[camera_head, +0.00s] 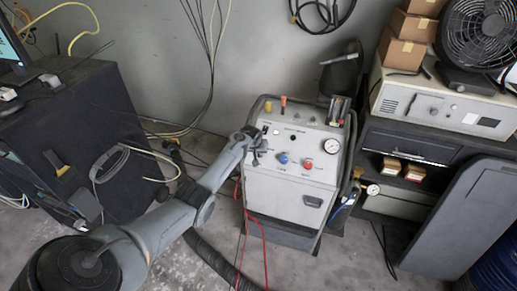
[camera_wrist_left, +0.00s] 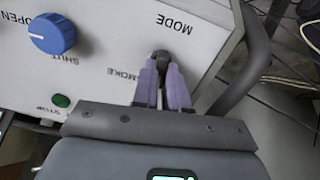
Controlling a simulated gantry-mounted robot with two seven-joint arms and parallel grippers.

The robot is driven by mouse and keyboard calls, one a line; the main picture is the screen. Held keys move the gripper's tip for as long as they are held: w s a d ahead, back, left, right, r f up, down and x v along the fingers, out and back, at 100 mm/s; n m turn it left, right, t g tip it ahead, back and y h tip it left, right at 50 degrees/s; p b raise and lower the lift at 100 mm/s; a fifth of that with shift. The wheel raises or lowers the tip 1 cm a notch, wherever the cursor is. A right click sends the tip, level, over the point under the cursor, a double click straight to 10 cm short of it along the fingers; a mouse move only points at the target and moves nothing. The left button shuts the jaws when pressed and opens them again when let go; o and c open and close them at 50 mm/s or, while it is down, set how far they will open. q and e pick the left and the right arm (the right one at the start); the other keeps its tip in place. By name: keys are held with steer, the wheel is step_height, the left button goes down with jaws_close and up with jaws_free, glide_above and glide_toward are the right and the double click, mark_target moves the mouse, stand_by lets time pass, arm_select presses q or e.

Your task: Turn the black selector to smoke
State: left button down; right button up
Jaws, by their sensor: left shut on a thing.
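The black selector (camera_wrist_left: 161,55) is a small dark knob on the pale panel under the upside-down label MODE in the left wrist view. The word SMOKE, partly covered, is printed beside it to the left. My left gripper (camera_wrist_left: 163,68) is shut on the selector, with one purple-grey finger on each side. The fingers hide much of the knob, so I cannot tell which way it points. In the head view my left gripper (camera_head: 257,151) is at the upper left of the pale machine's panel (camera_head: 270,184). My right gripper is not in view.
A blue knob (camera_wrist_left: 52,34) labelled OPEN and SHUT and a green button (camera_wrist_left: 61,101) are left of the gripper in the wrist view. A red knob (camera_head: 305,163) and round gauge (camera_head: 331,146) are further right in the head view. Red cables (camera_head: 262,238) hang in front of the machine.

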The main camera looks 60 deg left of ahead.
arm_select(q)
steer(key=m+p, duration=0.1)
steer(key=m, duration=0.3)
steer(key=shift+m, duration=0.3)
steer(key=m, duration=0.3)
steer(key=shift+d, duration=0.1)
steer(key=shift+d+f+m, duration=0.1)
steer(key=shift+m, duration=0.9)
steer(key=c, duration=1.2)
jaws_free()
steer(key=shift+d, duration=0.1)
steer(key=shift+o, duration=0.2)
steer(key=shift+a, duration=0.2)
steer(key=shift+d, duration=0.1)
